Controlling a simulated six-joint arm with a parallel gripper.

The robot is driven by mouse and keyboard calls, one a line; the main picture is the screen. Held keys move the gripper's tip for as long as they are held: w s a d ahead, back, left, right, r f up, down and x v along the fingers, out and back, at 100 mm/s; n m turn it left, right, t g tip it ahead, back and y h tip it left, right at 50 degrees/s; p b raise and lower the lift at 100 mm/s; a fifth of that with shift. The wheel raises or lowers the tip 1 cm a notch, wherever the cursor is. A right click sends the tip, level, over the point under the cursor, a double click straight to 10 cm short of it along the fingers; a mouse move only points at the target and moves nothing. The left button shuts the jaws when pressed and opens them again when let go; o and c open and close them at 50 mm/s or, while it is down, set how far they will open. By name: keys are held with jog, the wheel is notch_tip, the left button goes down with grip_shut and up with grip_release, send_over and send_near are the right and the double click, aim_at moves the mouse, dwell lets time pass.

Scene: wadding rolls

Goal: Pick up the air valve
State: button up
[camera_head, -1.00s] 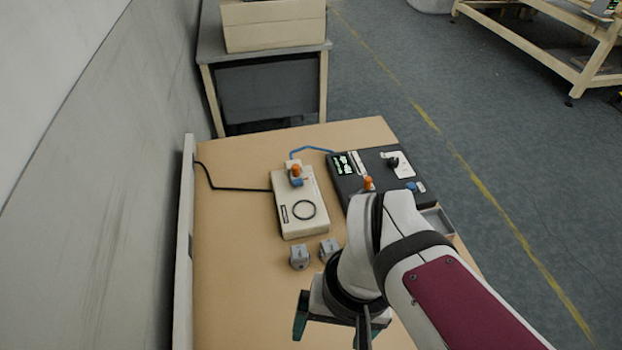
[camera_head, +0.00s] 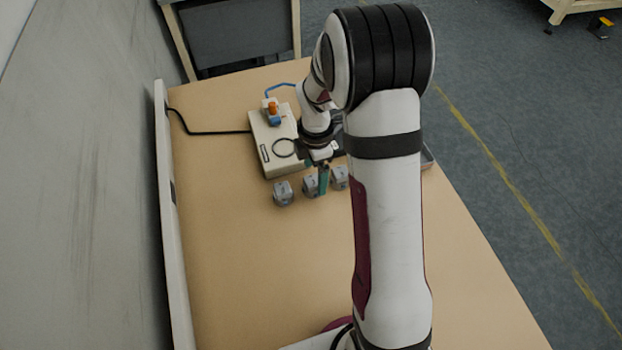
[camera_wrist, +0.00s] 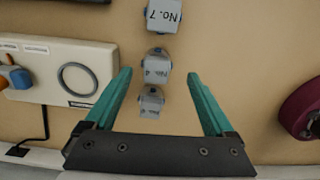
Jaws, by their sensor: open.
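Three small grey blocks stand in a row on the tan tabletop. In the wrist view they are one marked No. 7 (camera_wrist: 164,15), one marked No. 4 (camera_wrist: 157,65) and a third with an unreadable label (camera_wrist: 151,101). In the head view they show as a left (camera_head: 283,193), a middle (camera_head: 310,186) and a right block (camera_head: 341,177). None is labelled as the air valve, so I cannot tell whether it is one of them. My gripper (camera_wrist: 160,75) is open and empty, with its teal fingers on either side of the No. 4 block in the wrist view.
A pale box (camera_head: 265,150) with a ring and an orange-and-blue fitting (camera_head: 273,112) lies beyond the blocks. A black cable runs from it to the left rail (camera_head: 166,190). The tabletop nearer the front left (camera_head: 250,270) is clear.

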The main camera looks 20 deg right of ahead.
aim_at(314, 179)
jog(key=f, duration=0.5)
jog(key=shift+w+f, duration=0.2)
jog(key=shift+w, duration=0.1)
grip_shut()
